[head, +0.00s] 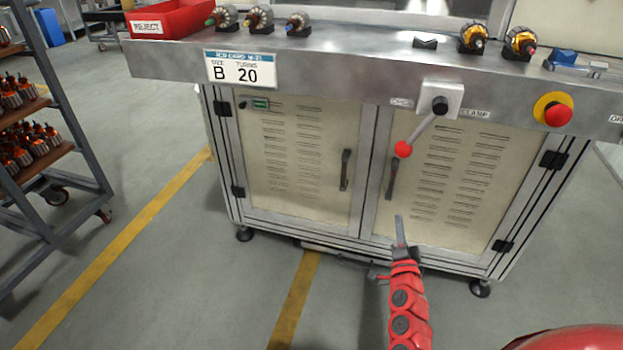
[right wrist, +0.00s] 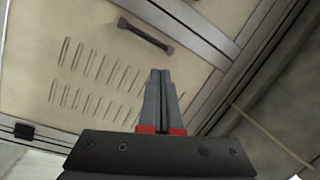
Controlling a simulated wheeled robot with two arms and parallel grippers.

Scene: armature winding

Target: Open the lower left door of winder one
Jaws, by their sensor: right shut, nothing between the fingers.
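Winder one's lower left door (head: 300,200) is a cream panel with slots, shut flush in its grey frame. Its dark upright handle (head: 345,170) is near its right edge. In the right wrist view the same door (right wrist: 85,35) fills the left side, with its handle (right wrist: 146,36) at the top. My right gripper (head: 399,220) is in front of the lower right door, below the handles. Its fingers (right wrist: 161,75) are shut and empty, and no contact with the handle shows. My left gripper is out of view.
The lower right door (head: 465,205) is also shut, with its own handle (head: 392,179). A clamp lever with a red knob (head: 403,149) hangs from the bench edge above it. A cart of parts (head: 45,165) stands at far left. The floor before the left door is clear.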

